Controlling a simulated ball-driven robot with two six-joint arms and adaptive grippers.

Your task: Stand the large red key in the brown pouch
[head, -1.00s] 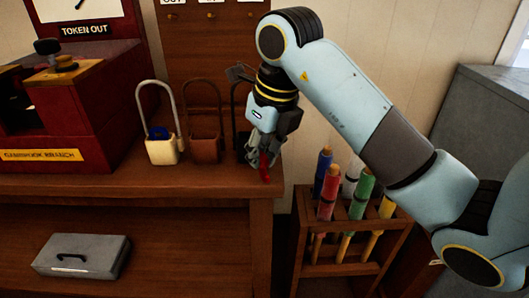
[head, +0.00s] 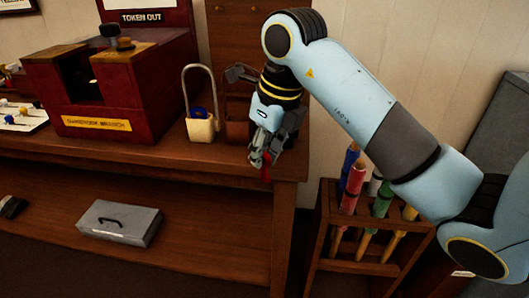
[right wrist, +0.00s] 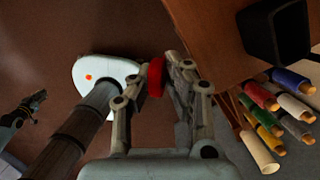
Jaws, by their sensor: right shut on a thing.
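My right gripper (head: 262,158) is shut on the large red key (head: 266,174), whose red end shows below the fingers at the front edge of the wooden desk. In the right wrist view the red key (right wrist: 156,77) sits between the fingertips; most of it is hidden. The brown pouch (head: 238,125) stands upright on the desk, just behind and left of my right gripper, which partly covers it. In the right wrist view, what looks like my left gripper (right wrist: 35,102) is small at the left edge, and its jaws are unclear.
A cream pouch (head: 201,128) with a blue thing in it stands left of the brown pouch. A dark red machine (head: 110,85) stands further left. A rack (head: 328,225) of rolled flags stands right; a grey box (head: 120,222) lies on the lower shelf.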

